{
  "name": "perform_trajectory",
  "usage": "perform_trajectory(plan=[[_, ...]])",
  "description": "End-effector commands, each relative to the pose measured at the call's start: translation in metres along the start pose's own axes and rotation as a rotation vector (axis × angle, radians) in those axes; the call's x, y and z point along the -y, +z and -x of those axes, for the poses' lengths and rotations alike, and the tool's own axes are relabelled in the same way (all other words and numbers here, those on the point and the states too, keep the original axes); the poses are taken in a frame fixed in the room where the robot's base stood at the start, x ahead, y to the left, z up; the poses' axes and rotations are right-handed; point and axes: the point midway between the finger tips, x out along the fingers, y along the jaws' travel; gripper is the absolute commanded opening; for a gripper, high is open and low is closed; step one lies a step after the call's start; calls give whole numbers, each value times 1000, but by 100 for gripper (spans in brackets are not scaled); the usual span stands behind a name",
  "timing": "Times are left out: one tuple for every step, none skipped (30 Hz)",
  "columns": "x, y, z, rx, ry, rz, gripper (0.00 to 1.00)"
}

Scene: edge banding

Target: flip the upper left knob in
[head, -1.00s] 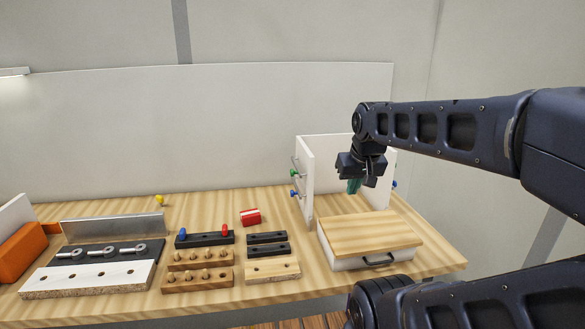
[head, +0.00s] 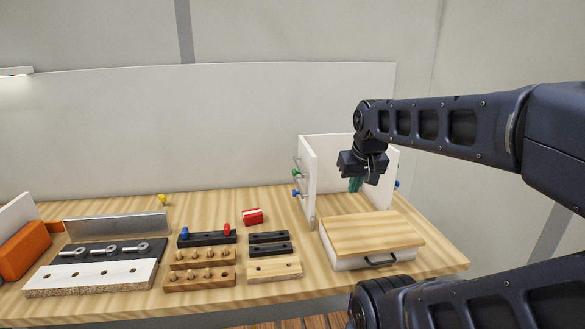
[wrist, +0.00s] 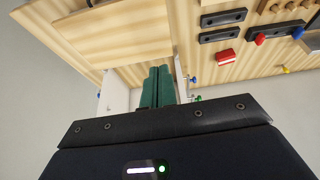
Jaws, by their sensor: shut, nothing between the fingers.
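A white open frame with two side panels stands at the back right of the bench. Its left panel (head: 308,180) carries a green knob (head: 295,173) above a blue knob (head: 296,193), both sticking out on its outer left side. In the wrist view the green knob (wrist: 197,98) and the blue knob (wrist: 193,79) show just right of the fingers. Another blue knob (head: 397,184) is on the outside of the right panel. My gripper (head: 355,185) is between the two panels, pointing down. Its teal fingers (wrist: 158,86) are shut and empty, apart from the knobs.
A wooden-topped box (head: 371,234) with a dark handle sits in front of the frame. A red block (head: 252,216), black and wooden hole blocks and a peg rack (head: 201,256) lie left of it. A tall white board backs the bench.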

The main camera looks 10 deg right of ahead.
Motion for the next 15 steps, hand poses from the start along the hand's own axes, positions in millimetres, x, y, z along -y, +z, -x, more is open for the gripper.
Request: perform_trajectory(plan=[[1,-5,1,7,1,17,0],[2,-8,1,12,3,31,0],[3,-13,2,22,5,55,0],[4,-17,2,29,6,74,0],[4,-22,3,37,9,96,0],[6,-29,4,48,12,127,0],[7,-35,4,57,15,152,0],[8,-41,5,66,16,178,0],[11,-48,5,79,18,212,0],[12,-54,5,88,20,236,0],[13,-59,5,97,22,262,0],[15,-67,5,108,25,295,0],[17,-72,5,119,26,321,0],[19,-78,5,127,27,345,0],[22,-85,4,139,28,379,0]])
